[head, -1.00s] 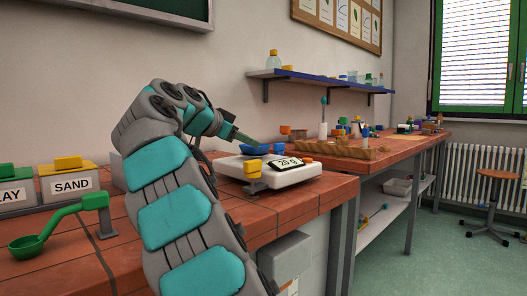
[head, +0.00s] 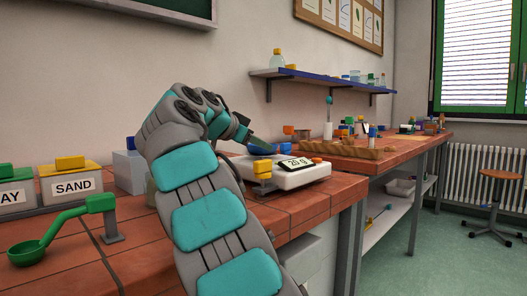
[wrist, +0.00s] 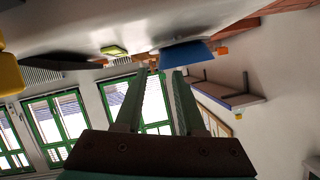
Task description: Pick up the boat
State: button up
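The boat, a small blue hull shape (head: 262,149), sits on the white scale (head: 300,178) on the tiled bench. It also shows in the wrist view (wrist: 186,54), where the scale fills the top of the picture. My gripper (head: 256,141) is low over the scale, close by the boat, and partly hidden by my own arm in the head view. In the wrist view its two fingers (wrist: 159,72) stand apart with nothing between them. The boat lies just beyond the tips, nearer the right finger; I cannot tell whether they touch.
A yellow block (head: 262,168) is at the scale's front edge; the display reads 20 g. An orange cup (head: 301,133) stands behind. A sand box (head: 70,182) and a green scoop (head: 62,232) are left. A wooden tray (head: 350,148) with small blocks is right.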

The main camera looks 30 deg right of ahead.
jog(key=x, duration=0.4)
jog(key=shift+d+f, duration=0.1)
grip_shut()
dwell(1.3)
